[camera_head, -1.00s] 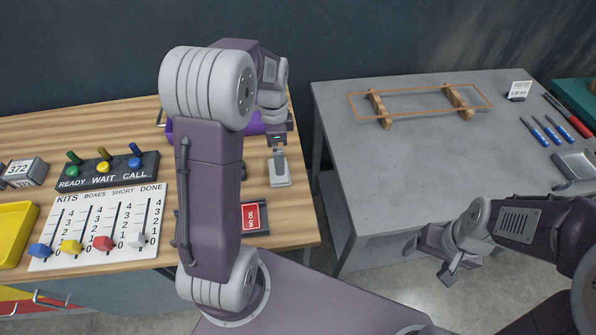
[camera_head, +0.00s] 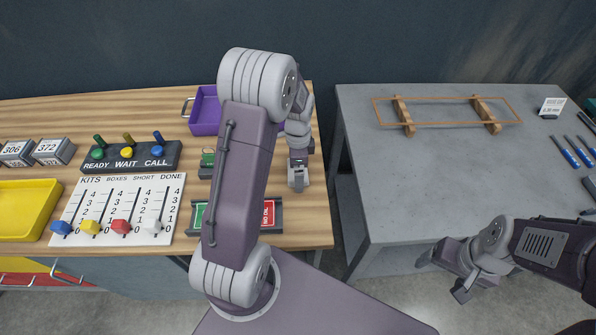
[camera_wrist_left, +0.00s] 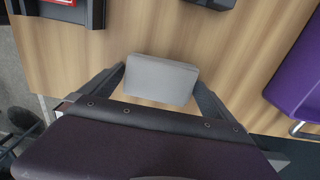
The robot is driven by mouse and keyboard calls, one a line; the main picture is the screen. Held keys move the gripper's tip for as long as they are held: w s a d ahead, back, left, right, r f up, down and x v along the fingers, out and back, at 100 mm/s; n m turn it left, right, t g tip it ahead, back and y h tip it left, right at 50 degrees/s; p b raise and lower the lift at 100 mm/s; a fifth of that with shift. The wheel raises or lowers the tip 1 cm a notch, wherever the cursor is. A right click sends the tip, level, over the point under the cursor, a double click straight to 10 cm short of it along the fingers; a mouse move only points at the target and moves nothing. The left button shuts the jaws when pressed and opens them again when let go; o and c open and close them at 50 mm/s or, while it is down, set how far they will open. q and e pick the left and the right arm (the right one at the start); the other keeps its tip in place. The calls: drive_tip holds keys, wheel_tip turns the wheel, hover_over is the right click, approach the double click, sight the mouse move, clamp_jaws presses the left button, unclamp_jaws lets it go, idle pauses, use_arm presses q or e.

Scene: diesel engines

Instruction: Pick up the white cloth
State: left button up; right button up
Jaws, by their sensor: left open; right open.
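A pale grey-white, flat block-like thing (camera_wrist_left: 160,80) lies on the wooden bench in the left wrist view; it may be the folded white cloth, but I cannot tell for sure. My left gripper (camera_wrist_left: 158,92) is open, with one finger on each side of it and no clear grip. In the head view my left gripper (camera_head: 298,175) reaches down near the bench's right side, and my arm hides part of the bench. My right gripper (camera_head: 445,278) is open and empty, in front of the grey table's near edge.
On the wooden bench (camera_head: 310,225) stand a purple tray (camera_head: 205,113), a yellow tray (camera_head: 25,205), a switch box (camera_head: 130,160), a slider board (camera_head: 120,205) and a red-and-green sign holder (camera_head: 268,215). The grey table (camera_head: 400,180) carries a wooden rack (camera_head: 402,115); its middle is clear.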

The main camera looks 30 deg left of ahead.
use_arm(q)
drive_tip(key=c, duration=1.3)
drive_tip(key=r, duration=0.4)
drive_tip(key=shift+d+r, duration=0.35)
drive_tip(key=shift+c, duration=0.2)
drive_tip(key=d+r, duration=0.6)
drive_tip(key=d, duration=0.5)
drive_tip(key=shift+r, duration=0.2)
